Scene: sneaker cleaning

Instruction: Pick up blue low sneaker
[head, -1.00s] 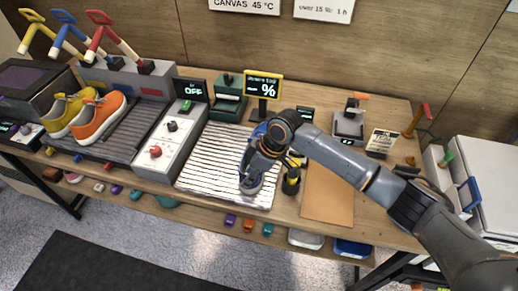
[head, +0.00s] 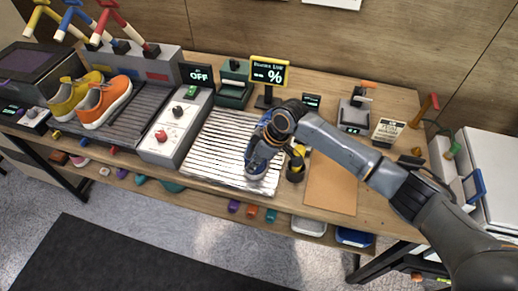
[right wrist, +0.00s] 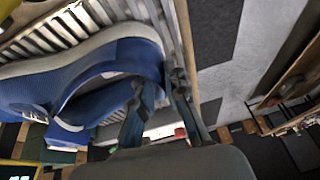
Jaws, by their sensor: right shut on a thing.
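The blue low sneaker (head: 256,168) with a pale sole is at the right end of the white slatted rack (head: 212,150) in the head view. My right gripper (head: 268,152) is over it, and my wrist hides part of it. In the right wrist view the sneaker (right wrist: 95,62) lies large at the left, its pale sole towards the slats. The fingers of my right gripper (right wrist: 160,92) are shut on one end of the sneaker. I cannot tell whether it touches the rack. My left gripper is not in view.
A yellow-framed percent display (head: 268,72) stands behind the rack. A dark bottle with a yellow part (head: 296,168) stands close right of the sneaker, beside a brown mat (head: 331,186). A grey control box (head: 176,128) is left. Yellow and orange (head: 106,102) sneakers are farther left.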

